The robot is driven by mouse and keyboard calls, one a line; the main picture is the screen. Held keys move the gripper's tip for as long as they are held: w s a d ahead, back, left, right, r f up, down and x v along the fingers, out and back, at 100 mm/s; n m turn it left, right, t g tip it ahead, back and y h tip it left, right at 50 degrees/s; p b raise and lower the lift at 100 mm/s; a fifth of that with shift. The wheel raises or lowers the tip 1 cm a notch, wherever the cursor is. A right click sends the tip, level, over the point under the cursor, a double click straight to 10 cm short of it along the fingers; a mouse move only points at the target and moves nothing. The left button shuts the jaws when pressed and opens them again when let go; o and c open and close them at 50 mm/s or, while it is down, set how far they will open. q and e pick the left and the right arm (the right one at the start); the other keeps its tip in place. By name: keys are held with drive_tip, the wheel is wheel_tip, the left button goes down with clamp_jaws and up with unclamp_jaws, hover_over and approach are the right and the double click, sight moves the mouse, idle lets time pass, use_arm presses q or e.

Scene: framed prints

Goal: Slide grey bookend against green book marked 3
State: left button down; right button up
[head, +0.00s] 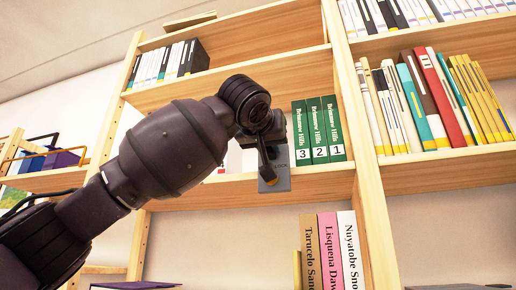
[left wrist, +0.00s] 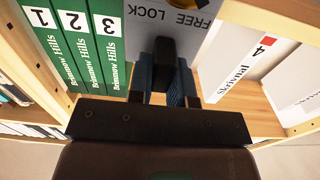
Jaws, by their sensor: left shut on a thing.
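The grey bookend (head: 281,182) stands on the middle shelf, just left of the green book marked 3 (head: 302,130) in the head view. In the left wrist view the bookend (left wrist: 150,18), lettered FREE LOCK, is close beside book 3 (left wrist: 108,40); I cannot tell whether they touch. Green books 2 (head: 319,130) and 1 (head: 335,128) stand upright to the right of it. My left gripper (head: 267,168) is shut on the bookend; its fingers (left wrist: 166,75) also show in the left wrist view. My right gripper is not in view.
A wooden upright (head: 352,110) stands right of the green books. Books fill the right bay (head: 440,100). More books (head: 330,250) stand below.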

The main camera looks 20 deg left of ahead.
sight(288, 147)
use_arm(q)
drive_tip(key=d, duration=0.2)
drive_tip(key=shift+s+d+r, duration=0.15)
drive_tip(key=shift+d+r, duration=0.05)
drive_tip(key=shift+d, duration=0.55)
drive_tip(key=c, duration=1)
unclamp_jaws()
drive_tip(key=shift+f, duration=0.1)
drive_tip(key=shift+c, duration=0.2)
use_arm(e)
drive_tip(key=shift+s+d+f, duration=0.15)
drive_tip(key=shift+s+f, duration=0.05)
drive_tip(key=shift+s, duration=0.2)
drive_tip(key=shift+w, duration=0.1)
